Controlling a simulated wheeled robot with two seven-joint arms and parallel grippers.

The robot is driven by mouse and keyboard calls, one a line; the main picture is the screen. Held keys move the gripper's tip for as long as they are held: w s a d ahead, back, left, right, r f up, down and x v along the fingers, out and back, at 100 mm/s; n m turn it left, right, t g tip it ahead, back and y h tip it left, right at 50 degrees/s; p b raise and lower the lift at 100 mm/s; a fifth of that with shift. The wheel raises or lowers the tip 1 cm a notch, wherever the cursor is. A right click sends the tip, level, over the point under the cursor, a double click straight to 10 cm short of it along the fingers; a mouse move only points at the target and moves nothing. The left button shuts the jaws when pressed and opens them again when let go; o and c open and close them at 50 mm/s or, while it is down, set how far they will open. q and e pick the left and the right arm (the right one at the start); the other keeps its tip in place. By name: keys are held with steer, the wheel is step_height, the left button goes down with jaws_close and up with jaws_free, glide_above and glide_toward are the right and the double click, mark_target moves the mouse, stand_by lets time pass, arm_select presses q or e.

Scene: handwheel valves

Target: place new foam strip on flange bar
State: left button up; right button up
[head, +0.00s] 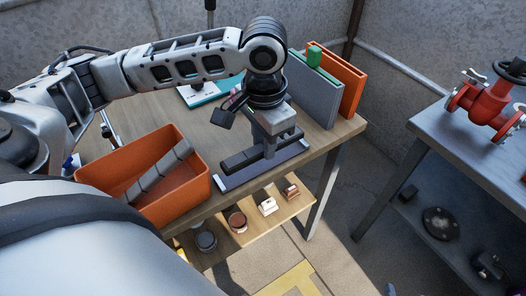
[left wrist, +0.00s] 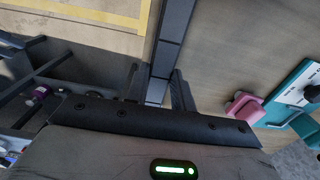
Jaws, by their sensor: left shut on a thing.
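My left gripper (head: 268,150) points down over the near edge of the wooden table and is shut on a dark segmented foam strip (head: 238,163). In the left wrist view the strip (left wrist: 170,50) runs lengthwise between the fingers. Directly under or beside the strip is a long grey-blue flange bar (head: 226,183) with pale ends, lying along the table edge. The strip looks roughly parallel to the bar; whether they touch I cannot tell. Another grey segmented strip (head: 158,170) lies slanted in an orange bin (head: 195,196). My right gripper is out of view.
A teal-edged board (head: 200,94) lies behind. A lower shelf (head: 246,232) holds small parts. A red valve (head: 484,103) sits on the separate right bench.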

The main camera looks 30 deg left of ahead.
arm_select(q)
steer(key=shift+w+a+f, duration=0.1)
steer(key=shift+a+f, duration=0.05)
steer(key=shift+f, duration=0.15)
steer(key=shift+w+a+f+b, duration=0.15)
steer(key=shift+f+b, duration=0.25)
steer(key=shift+f, duration=1.3)
steer(key=o, duration=1)
steer(key=shift+f, duration=0.15)
steer(key=shift+c, duration=0.2)
step_height(320, 180, up, 12)
steer(key=shift+r+p, duration=0.2)
steer(key=shift+p, duration=1)
steer(key=shift+r, duration=0.1)
